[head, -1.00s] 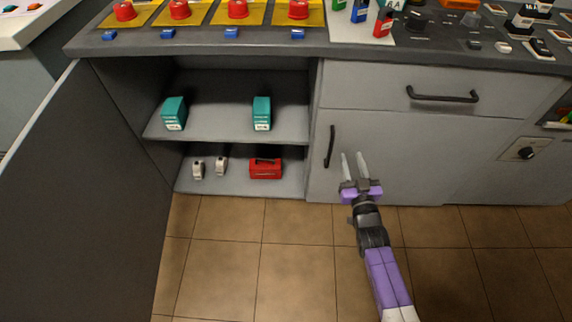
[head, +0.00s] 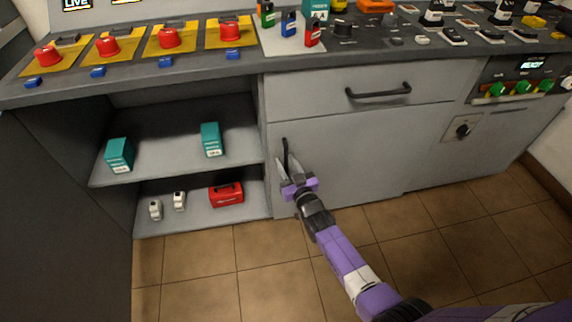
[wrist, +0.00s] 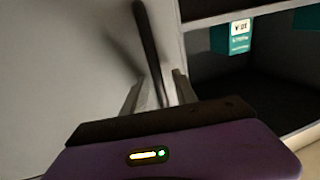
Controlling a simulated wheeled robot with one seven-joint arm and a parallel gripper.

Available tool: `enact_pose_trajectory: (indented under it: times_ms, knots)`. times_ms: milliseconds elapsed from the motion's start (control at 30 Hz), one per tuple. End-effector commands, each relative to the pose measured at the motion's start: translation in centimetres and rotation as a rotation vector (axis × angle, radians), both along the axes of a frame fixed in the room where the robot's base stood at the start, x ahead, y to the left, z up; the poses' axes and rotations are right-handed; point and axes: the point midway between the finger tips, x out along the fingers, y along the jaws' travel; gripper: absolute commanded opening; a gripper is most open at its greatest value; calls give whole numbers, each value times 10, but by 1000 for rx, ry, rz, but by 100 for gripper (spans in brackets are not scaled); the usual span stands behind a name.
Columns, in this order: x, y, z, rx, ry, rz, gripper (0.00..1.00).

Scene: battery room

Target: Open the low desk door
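The low desk door (head: 360,160) is a flat grey panel under the drawer, and it is closed. Its dark vertical bar handle (head: 285,153) is near its left edge. My purple gripper (head: 288,163) is at the lower part of this handle with its two fingers apart. In the wrist view the handle (wrist: 150,45) runs down between the two open fingers (wrist: 158,92). I see gaps beside the bar, so the fingers are not closed on it. The handle's lower end is hidden by my gripper.
Left of the door is an open shelf bay (head: 180,145) with teal boxes (head: 211,139), a red case (head: 226,195) and small white items. A dark panel (head: 60,210) stands at the far left. A drawer (head: 310,98) is above the door. Tiled floor (head: 240,275) in front is clear.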

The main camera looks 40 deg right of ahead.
Motion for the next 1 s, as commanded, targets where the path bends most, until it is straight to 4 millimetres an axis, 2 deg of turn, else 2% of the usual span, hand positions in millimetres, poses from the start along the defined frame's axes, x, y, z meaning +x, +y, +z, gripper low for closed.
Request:
enact_pose_trajectory:
  times_ms: [167,333,1000]
  knots:
    - [0,0,0,0,0,0,32]
    - [0,0,0,0,0,0,0]
    - [0,0,0,0,0,0,0]
